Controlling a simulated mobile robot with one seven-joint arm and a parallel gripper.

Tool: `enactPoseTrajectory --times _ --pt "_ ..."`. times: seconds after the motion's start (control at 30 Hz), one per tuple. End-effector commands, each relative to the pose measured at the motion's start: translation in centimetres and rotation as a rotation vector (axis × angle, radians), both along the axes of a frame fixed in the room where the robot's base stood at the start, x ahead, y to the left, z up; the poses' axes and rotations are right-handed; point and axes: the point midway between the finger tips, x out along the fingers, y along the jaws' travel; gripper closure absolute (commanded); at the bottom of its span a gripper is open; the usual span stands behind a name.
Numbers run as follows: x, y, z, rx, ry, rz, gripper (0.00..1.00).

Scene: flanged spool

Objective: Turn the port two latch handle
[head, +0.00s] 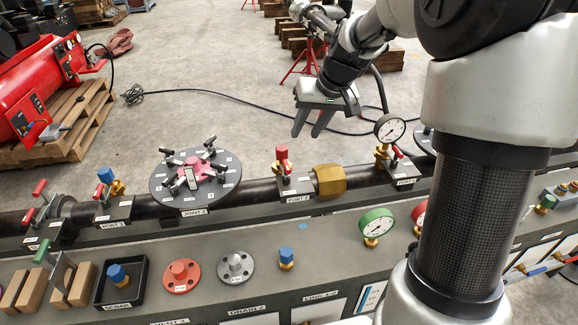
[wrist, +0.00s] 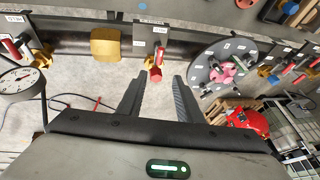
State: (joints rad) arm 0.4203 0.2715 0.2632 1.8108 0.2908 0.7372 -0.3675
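The port two station, with a white label (head: 298,198), sits on the black pipe. My gripper (head: 307,133) is open and empty, pointing down, above and behind port two. In the wrist view my gripper (wrist: 157,88) has its two fingers spread apart, touching nothing.
A black flange disc (head: 225,187) with several clamps stands left of port two. A brass hex collar (head: 329,181) is close on its right, then a pressure gauge (head: 390,128). The bench in front holds a black tray (head: 138,293) and loose fittings. The floor behind is mostly open.

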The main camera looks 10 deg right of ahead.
Motion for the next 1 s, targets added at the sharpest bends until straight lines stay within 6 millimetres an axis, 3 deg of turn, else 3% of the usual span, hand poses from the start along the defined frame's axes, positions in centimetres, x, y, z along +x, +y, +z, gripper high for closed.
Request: enactPoseTrajectory --times 0.63,0.8,1.0 --pt "4.9 2.7 -12.0 0.001 0.006 0.003 0.68" --pt "5.8 3.1 -14.1 0.001 0.004 0.001 0.68" --pt "6.3 3.3 -15.1 0.001 0.002 0.001 0.68"
